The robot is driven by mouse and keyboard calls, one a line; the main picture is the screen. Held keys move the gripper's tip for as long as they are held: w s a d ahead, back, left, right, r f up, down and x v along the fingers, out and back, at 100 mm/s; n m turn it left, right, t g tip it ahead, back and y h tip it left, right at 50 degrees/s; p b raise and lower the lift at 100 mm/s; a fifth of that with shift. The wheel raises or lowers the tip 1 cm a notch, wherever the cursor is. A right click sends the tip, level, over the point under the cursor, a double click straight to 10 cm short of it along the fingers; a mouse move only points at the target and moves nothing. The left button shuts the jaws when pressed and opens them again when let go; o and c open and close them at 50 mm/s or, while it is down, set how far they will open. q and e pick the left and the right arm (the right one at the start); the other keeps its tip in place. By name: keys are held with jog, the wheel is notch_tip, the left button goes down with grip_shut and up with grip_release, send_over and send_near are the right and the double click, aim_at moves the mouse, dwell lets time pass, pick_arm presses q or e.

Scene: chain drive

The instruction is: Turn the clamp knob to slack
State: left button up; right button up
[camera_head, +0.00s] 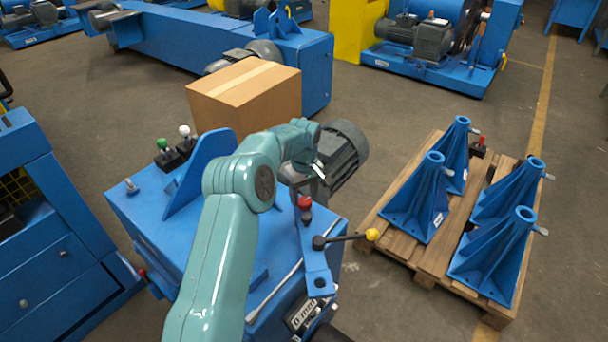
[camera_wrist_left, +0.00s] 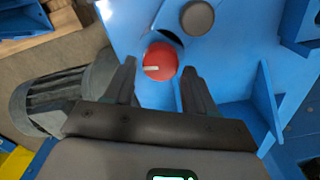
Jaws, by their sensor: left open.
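A red knob (camera_head: 305,203), which I take for the clamp knob, stands on a blue bracket on the blue machine (camera_head: 135,205). In the left wrist view the red knob (camera_wrist_left: 160,62) is round, with a short pale mark on its left side. My left gripper (camera_wrist_left: 158,70) is open, with one dark finger on each side of the knob. I see no clear contact. In the head view my left gripper (camera_head: 317,175) is small and partly hidden by its own arm, just above the knob. My right gripper is out of view.
A lever with a yellow ball (camera_head: 372,234) sticks out right of the knob. A grey motor (camera_head: 342,155) and a cardboard box (camera_head: 245,95) stand behind. Green (camera_head: 163,144) and white (camera_head: 184,131) knobs are at back left. A pallet (camera_head: 375,228) holds blue stands at right.

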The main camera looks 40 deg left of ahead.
aim_at(304, 201)
pick_arm(q)
notch_tip(304, 201, up, 15)
jog(key=p, duration=0.2)
jog(key=shift+s+d, duration=0.1)
jog(key=shift+s, duration=0.05)
dwell(0.5)
